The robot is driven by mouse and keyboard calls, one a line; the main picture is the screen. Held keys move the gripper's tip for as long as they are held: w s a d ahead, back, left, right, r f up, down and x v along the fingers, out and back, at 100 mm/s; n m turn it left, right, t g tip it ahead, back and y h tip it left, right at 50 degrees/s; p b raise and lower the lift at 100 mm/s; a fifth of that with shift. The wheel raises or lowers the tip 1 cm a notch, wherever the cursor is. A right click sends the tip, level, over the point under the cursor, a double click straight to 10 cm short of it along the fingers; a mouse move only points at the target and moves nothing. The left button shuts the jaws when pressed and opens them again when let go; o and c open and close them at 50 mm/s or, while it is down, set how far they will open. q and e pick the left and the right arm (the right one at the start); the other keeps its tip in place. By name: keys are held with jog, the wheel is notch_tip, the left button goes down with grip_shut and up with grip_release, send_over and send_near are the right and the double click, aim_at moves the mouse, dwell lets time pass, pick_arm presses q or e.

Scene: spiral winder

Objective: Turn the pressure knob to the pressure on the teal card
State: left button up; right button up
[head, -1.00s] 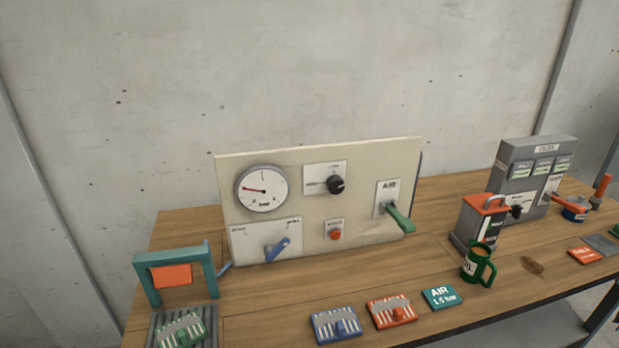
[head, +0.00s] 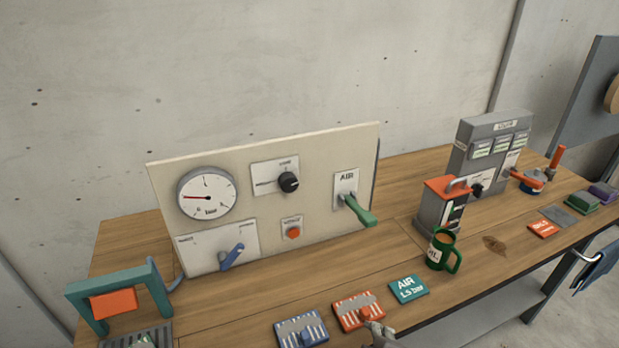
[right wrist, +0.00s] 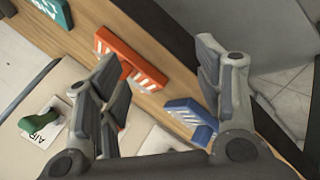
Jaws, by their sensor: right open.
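The black pressure knob (head: 288,182) sits on a white plate on the upright cream panel (head: 330,150). The round gauge (head: 206,195), marked bar, is to its left; its red needle points left. The teal card (head: 408,288) lies on the bench and reads AIR 1.5 bar; its edge also shows in the right wrist view (right wrist: 62,12). My right gripper (right wrist: 157,62) is open and empty, above the bench by the orange and blue striped blocks. Only a fingertip of it (head: 378,330) shows at the head view's bottom edge. My left gripper is out of view.
A green AIR lever (head: 357,210) sticks out right of the knob. Below are a blue lever (head: 232,257) and an orange button (head: 293,233). A green mug (head: 441,250) and an orange-topped grey box (head: 445,205) stand to the right. Striped blocks line the front edge.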

jog(key=w+r+n, duration=0.1)
jog(key=w, duration=0.1)
jog(key=w+a+r+n+t, duration=0.1)
jog(key=w+r+n, duration=0.1)
jog(key=w+a+r+n+t, duration=0.1)
jog(key=w+r+n, duration=0.1)
jog(key=shift+w+r, duration=0.15)
jog(key=shift+r, duration=0.1)
jog(key=w+a+r+n+t+y, duration=0.1)
jog(key=w+a+r+n+t, duration=0.15)
jog(key=w+r+n, duration=0.3)
jog(key=n+t+y, duration=0.4)
jog(key=n+t, duration=0.1)
jog(key=n, duration=1.2)
send_near(290, 185)
jog(key=shift+g, duration=0.25)
jog(key=x, duration=0.3)
jog(key=p+x, duration=0.1)
jog(key=x, duration=0.6)
jog(key=shift+w+r, duration=0.1)
jog(key=shift+r, duration=0.15)
jog(key=shift+c, duration=0.4)
jog(key=c, duration=0.9)
